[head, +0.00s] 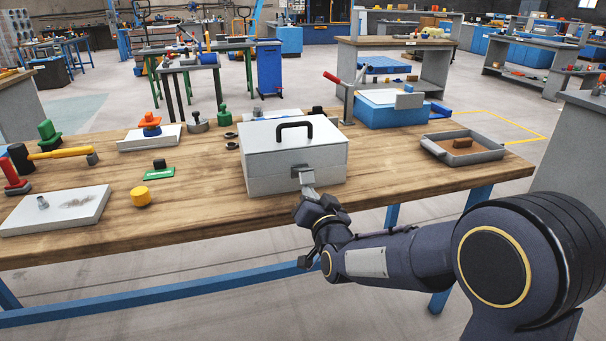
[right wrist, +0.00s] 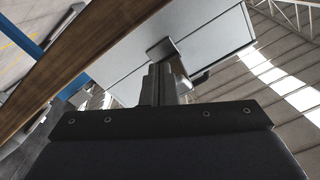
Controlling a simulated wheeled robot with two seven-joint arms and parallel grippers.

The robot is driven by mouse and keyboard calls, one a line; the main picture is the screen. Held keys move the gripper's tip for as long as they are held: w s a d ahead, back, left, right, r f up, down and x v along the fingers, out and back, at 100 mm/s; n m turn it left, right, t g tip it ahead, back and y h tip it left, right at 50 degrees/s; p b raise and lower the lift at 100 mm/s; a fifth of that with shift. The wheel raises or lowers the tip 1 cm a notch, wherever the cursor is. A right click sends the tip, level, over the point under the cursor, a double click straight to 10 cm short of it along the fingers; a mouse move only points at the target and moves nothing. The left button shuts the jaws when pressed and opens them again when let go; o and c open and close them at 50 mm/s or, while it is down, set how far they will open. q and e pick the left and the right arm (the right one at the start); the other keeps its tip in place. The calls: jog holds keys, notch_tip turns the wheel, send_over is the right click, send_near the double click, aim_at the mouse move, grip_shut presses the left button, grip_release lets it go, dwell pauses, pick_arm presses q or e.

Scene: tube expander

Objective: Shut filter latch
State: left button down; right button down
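A pale grey metal box (head: 290,160) with a black handle on its lid stands at the front of the wooden bench. Its lid lies down on the body. A small grey latch (head: 303,172) sits on its front face, with a grey piece hanging out below it. The latch plate also shows in the right wrist view (right wrist: 161,49). My right gripper (head: 311,190) is just in front of and below the latch. Its fingers (right wrist: 165,80) reach to the latch; whether they grip it is unclear. My left gripper is not in view.
The wooden bench (head: 400,155) holds a blue case (head: 385,115) behind the box and a grey tray (head: 490,154) with a brown block at right. The bench edge runs below the box.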

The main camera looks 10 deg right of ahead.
jog(key=shift+r, duration=0.15)
jog(key=shift+r+p, duration=0.4)
jog(key=shift+r, duration=0.35)
dwell(0.3)
jog(key=shift+r+p, duration=0.35)
jog(key=shift+r, duration=0.15)
jog(key=s+f+b, duration=0.1)
jog(key=s, duration=0.6)
dwell(0.5)
jog(key=shift+d, duration=0.15)
